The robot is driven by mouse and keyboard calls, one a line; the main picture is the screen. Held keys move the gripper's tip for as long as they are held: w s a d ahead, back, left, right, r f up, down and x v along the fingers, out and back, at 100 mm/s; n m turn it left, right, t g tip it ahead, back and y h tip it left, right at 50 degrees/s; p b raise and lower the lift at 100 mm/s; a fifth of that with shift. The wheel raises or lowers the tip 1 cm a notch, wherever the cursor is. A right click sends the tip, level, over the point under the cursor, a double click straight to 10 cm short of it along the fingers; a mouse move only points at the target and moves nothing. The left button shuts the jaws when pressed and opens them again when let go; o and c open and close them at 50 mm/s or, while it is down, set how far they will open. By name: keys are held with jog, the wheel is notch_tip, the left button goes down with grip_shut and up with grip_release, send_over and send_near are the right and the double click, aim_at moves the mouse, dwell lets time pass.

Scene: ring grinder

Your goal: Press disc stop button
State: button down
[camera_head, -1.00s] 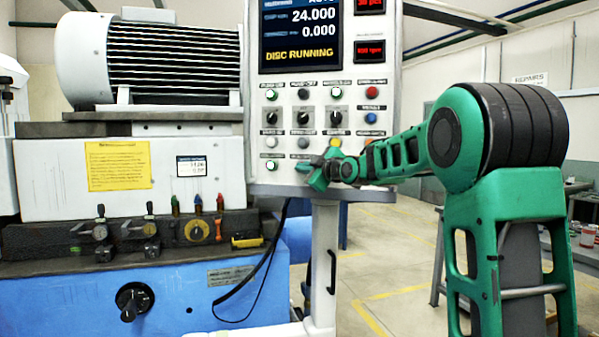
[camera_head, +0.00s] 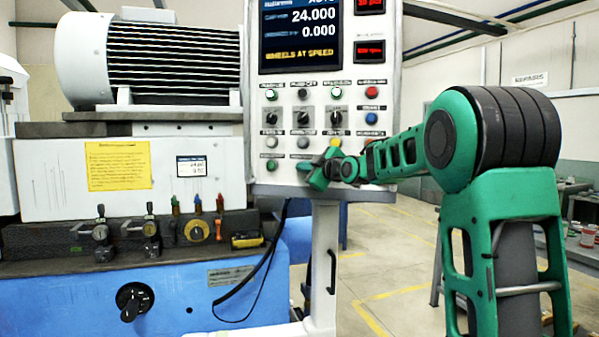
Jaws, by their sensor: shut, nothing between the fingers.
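The control panel (camera_head: 259,120) stands upright at the centre of the head view, with several buttons and switches. Its screen (camera_head: 300,32) reads "WHEELS AT SPEED" in yellow. In the bottom row, a green button (camera_head: 271,166) sits at the left, looking unlit. The disc stop button cannot be picked out by its label, as the lettering is too small to read. My green gripper (camera_head: 308,174) is shut at the panel's lower middle, over the bottom row just right of the green button. It covers part of the panel there. Whether its tip touches a button cannot be told.
Three rotary switches (camera_head: 303,119) fill the middle. The blue grinder (camera_head: 70,300) stands at left. Floor shows at right.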

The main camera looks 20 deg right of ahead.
jog(key=shift+s, duration=0.1)
jog(key=shift+s+a+f, duration=0.1)
jog(key=shift+s+a, duration=0.45)
jog(key=shift+s, duration=0.05)
jog(key=s+a, duration=0.1)
jog(key=s, duration=0.1)
jog(key=s+a, duration=0.2)
dwell(0.6)
dwell(0.6)
